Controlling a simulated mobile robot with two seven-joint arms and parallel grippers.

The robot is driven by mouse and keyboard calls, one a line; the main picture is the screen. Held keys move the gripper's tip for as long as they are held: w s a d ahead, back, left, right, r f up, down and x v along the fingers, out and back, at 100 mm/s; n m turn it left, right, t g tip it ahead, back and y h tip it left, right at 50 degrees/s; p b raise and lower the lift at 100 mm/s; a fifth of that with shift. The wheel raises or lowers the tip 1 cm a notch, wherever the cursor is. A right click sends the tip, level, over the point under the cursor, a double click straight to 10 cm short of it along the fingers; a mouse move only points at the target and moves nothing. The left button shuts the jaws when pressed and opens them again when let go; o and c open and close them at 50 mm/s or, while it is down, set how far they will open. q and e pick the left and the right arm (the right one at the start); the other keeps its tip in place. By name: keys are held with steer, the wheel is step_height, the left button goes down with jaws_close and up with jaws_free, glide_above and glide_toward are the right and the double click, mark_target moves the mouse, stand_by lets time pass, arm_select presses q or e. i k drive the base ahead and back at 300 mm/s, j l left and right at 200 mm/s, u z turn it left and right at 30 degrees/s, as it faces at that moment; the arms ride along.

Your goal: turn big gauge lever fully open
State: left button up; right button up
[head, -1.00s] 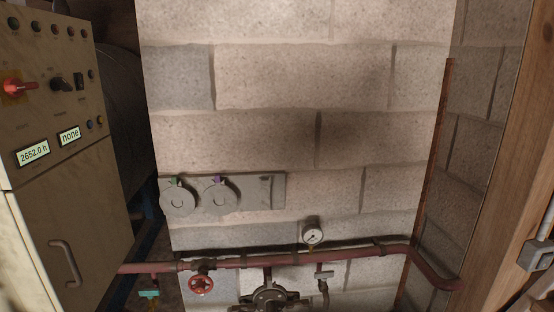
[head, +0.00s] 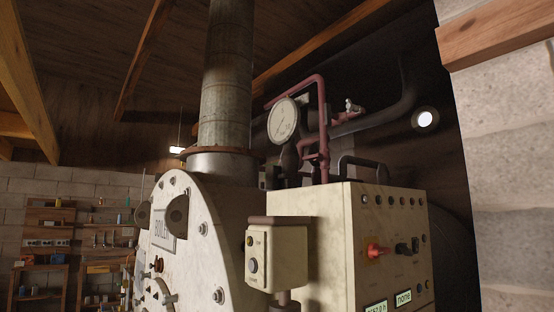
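A big round white gauge (head: 283,120) stands above the control cabinet, beside a red pipe (head: 323,115) that bends over behind it. Red pipe fittings (head: 316,155) sit just below and right of the gauge. They are small and dark, and I cannot tell which part is the gauge lever or how it is turned. Neither of my grippers shows in the head view.
The cream boiler (head: 190,235) with its tall flue (head: 226,90) stands left of the cabinet (head: 390,215). A small cream box (head: 277,255) with a button is in front. A block wall (head: 515,170) closes the right side. Shelves (head: 100,240) stand far left.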

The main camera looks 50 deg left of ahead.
mark_target(315, 157)
steer(key=u, duration=1.3)
